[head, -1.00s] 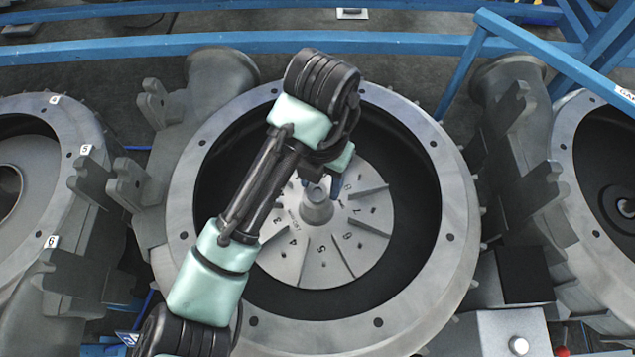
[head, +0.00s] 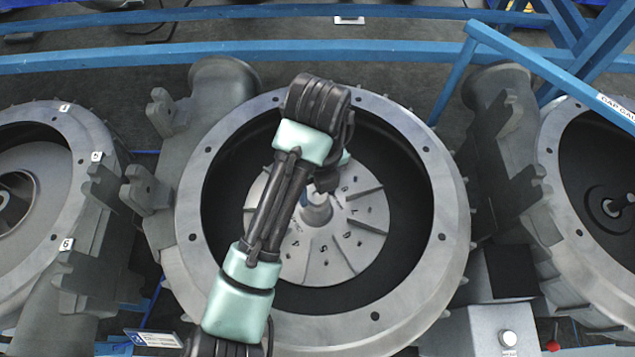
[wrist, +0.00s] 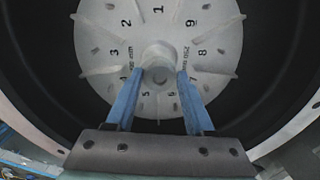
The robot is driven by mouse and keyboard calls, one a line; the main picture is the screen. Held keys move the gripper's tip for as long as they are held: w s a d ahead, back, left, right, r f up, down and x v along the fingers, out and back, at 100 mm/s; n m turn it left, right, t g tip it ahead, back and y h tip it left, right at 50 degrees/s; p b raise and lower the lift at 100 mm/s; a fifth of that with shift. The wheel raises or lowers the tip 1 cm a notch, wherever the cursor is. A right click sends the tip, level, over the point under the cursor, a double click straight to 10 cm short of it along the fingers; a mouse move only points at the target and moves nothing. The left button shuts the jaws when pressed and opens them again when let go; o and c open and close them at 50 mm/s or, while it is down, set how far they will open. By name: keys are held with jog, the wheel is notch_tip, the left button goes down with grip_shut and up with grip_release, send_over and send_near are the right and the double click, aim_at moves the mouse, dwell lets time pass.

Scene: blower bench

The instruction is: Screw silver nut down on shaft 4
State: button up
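The bladed impeller disc (head: 330,250), marked with numbers, sits in the middle round casing. Its silver hub (head: 316,213) stands up at the centre, and it also shows in the wrist view (wrist: 158,52). A small round grey end, nut or shaft tip (wrist: 160,74), shows at the hub; I cannot tell which. My gripper (wrist: 161,78) has two blue fingers spread apart, one on each side of this round end. I cannot tell whether they touch it. In the head view my arm's wrist hides the fingers and part of the hub.
The casing's wide bolt-hole rim (head: 452,190) surrounds my arm. Another casing (head: 80,150) stands at left, and one at right (head: 560,150) has a central shaft. A blue rail (head: 545,62) crosses the upper right. A grey box with a knob (head: 480,330) is at lower right.

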jog(key=n, duration=0.1)
jog(key=n+p, duration=0.1)
jog(key=n, duration=0.1)
jog(key=n+p, duration=0.1)
jog(key=shift+s+d+f+n, duration=0.15)
jog(key=shift+s+n, duration=0.1)
jog(key=shift+n, duration=0.15)
jog(key=n+p, duration=0.2)
jog(key=n, duration=0.2)
jog(key=shift+n+p, duration=0.35)
jog(key=shift+n, duration=0.05)
jog(key=shift+n+p, duration=0.45)
jog(key=shift+n, duration=0.75)
jog(key=n, duration=0.3)
jog(key=shift+s+f, duration=0.1)
jog(key=shift+f, duration=0.05)
jog(key=shift+c, duration=0.2)
